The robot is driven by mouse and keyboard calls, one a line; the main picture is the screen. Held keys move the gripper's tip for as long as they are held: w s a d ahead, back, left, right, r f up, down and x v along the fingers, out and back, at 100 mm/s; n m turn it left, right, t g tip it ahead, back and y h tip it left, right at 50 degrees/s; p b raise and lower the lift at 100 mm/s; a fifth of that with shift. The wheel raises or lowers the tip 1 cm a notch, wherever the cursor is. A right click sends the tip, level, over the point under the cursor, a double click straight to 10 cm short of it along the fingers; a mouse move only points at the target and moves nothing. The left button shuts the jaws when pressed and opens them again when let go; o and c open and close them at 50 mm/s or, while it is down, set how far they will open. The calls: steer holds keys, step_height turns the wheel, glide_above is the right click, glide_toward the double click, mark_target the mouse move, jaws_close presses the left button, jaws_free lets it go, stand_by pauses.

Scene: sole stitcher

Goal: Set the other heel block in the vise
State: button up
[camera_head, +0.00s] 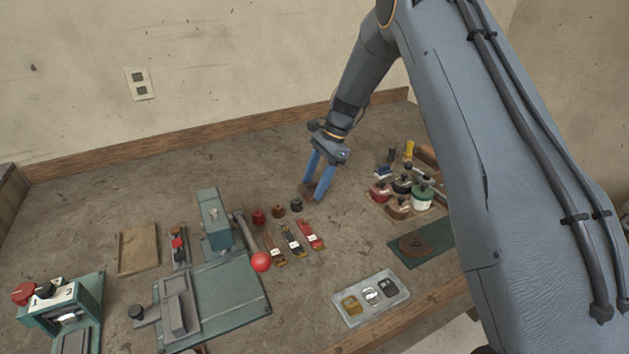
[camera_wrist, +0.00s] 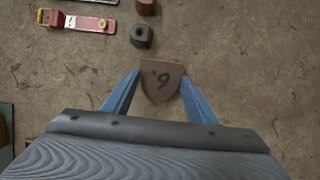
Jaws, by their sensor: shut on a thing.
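My gripper (camera_wrist: 161,82) is shut on a brown heel block (camera_wrist: 163,84), a shield-shaped piece with a dark mark like a 6 or 9, upside down or tilted in the wrist view. In the head view, my gripper (camera_head: 318,194) points down at the back middle of the bench, and the brown block (camera_head: 306,190) shows partly between and beside the blue fingers. I cannot tell if the block touches the bench. A grey vise (camera_head: 178,306) with a black knob stands on the green plate at the front left, well away from my gripper. Its jaw gap is too small to read.
A teal machine (camera_head: 211,218) stands behind the green plate (camera_head: 230,294). A red ball (camera_head: 261,262), small coloured blocks and several straps (camera_head: 291,241) lie between it and my gripper. A clear tray (camera_head: 371,297) is near the front edge.

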steer(key=shift+f, duration=0.2)
steer(key=o, duration=1.1)
steer(key=shift+c, duration=0.2)
steer(key=shift+r, duration=0.1)
